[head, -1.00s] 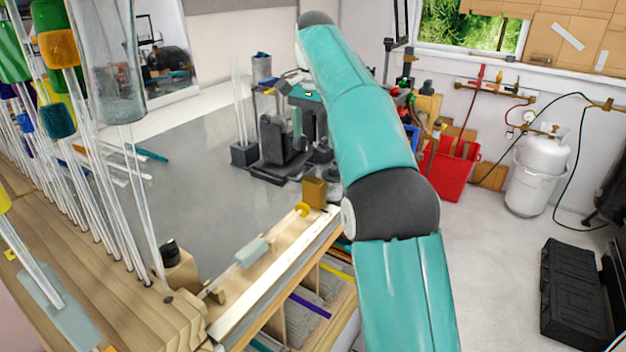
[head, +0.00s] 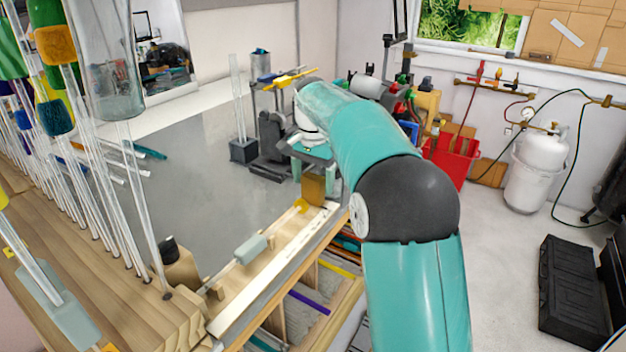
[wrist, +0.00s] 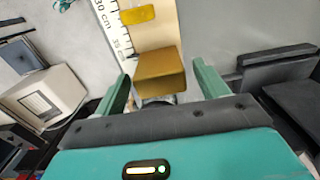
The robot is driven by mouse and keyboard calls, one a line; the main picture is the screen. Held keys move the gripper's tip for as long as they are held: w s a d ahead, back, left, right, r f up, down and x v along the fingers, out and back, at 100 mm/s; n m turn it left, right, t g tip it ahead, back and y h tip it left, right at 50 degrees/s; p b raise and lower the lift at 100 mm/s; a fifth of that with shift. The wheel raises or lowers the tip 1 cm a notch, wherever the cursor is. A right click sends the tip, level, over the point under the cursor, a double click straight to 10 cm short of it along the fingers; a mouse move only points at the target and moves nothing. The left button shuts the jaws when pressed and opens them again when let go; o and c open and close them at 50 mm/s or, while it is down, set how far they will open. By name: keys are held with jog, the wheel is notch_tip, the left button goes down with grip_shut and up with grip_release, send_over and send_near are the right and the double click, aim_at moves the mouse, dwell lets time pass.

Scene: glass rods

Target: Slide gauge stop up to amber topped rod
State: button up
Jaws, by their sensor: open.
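The gauge stop, a brass-coloured block (head: 313,187), stands at the far end of the wooden gauge board (head: 262,285). It also shows in the wrist view (wrist: 158,75), between my gripper's fingers. My gripper (wrist: 161,68) is open, with a green finger on either side of the block; I cannot tell whether either touches it. The amber top (head: 301,206) of a rod lies on the board near the stop. In the wrist view the amber top (wrist: 138,14) is apart from the block, with bare wood between. In the head view the fingertips are hidden.
Upright glass rods fill the left. Dark equipment (head: 270,145) stands behind my gripper. The grey tabletop (head: 210,180) is mostly clear.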

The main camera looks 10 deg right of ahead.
jog(key=shift+f, duration=0.3)
jog(key=shift+c, duration=0.2)
jog(key=c, duration=1.3)
jog(key=shift+s+a+r, duration=0.1)
jog(key=shift+s+a, duration=0.8)
jog(key=shift+a, duration=0.05)
jog(key=shift+c, duration=0.2)
jog(key=o, duration=1.4)
notch_tip(320, 180, up, 14)
jog(key=shift+f, duration=0.15)
